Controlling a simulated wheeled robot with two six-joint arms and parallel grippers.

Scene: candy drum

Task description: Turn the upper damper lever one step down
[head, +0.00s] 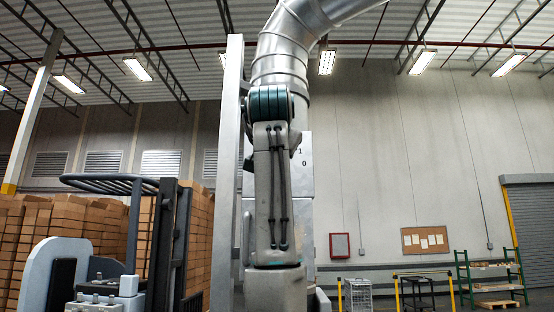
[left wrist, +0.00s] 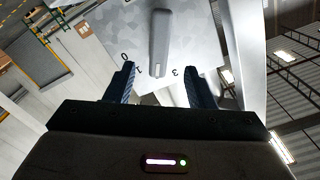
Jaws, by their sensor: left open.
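The damper lever (left wrist: 159,38), a grey rounded bar, shows in the left wrist view against a pale metal plate (left wrist: 112,24). The plate bears the marks 0, 1 and 3; the lever's near end lies between the 1 and the 3. My left gripper (left wrist: 159,72) is open, with one dark finger on each side of the lever's near end and a gap to both. I cannot tell how deep the fingers reach. In the head view my arm hides the lever and the gripper; only part of the plate (head: 307,178) shows, with 1 and 0. My right gripper is not in view.
A large silver duct (head: 283,45) rises above the plate, and a tall metal post (head: 228,150) stands left of it. A forklift (head: 120,250) and stacked boxes (head: 30,235) are at the left. Carts and a green rack (head: 490,275) stand far right.

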